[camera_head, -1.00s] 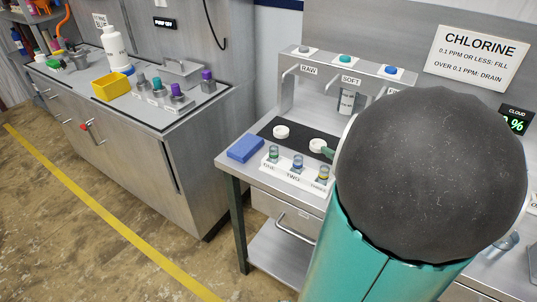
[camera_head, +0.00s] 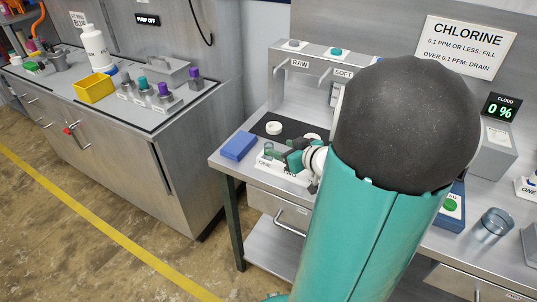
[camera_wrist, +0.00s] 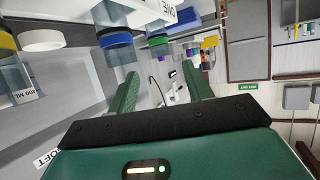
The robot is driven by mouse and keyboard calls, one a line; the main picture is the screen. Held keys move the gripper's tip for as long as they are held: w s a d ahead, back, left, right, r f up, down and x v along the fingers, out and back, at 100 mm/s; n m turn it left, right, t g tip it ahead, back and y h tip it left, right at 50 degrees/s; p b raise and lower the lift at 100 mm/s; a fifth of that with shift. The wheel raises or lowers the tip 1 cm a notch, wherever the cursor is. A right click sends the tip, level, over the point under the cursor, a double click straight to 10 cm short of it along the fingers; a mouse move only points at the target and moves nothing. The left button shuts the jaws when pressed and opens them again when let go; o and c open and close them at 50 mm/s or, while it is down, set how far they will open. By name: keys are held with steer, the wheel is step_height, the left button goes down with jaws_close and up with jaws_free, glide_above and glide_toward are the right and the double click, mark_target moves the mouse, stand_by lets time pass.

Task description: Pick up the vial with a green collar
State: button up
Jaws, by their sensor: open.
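The vial with a green collar (camera_wrist: 158,44) stands in the white labelled rack (camera_wrist: 150,14), ahead of the gap between my fingers in the wrist view. In the head view this vial (camera_head: 268,150) shows at the rack's left end, by the label ONE. A blue-collared vial (camera_wrist: 116,42) is beside it, close to one fingertip. A yellow-collared vial (camera_wrist: 6,44) is at the wrist view's left edge. My gripper (camera_wrist: 162,76) is open, its green fingers apart with nothing between them. In the head view my gripper (camera_head: 284,158) is over the rack and hides the other vials.
A blue block (camera_head: 239,146) lies left of the rack. White round dishes (camera_head: 274,128) sit on a black mat behind it, under the tap stand (camera_head: 300,72). A glass beaker (camera_head: 490,225) stands at the right. A second counter (camera_head: 60,88) is at the left.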

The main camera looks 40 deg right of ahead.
mark_target(267, 145)
steer(key=x, duration=0.5)
steer(key=shift+w+a+f, duration=0.1)
steer(key=shift+f, duration=0.15)
steer(key=c, duration=1.1)
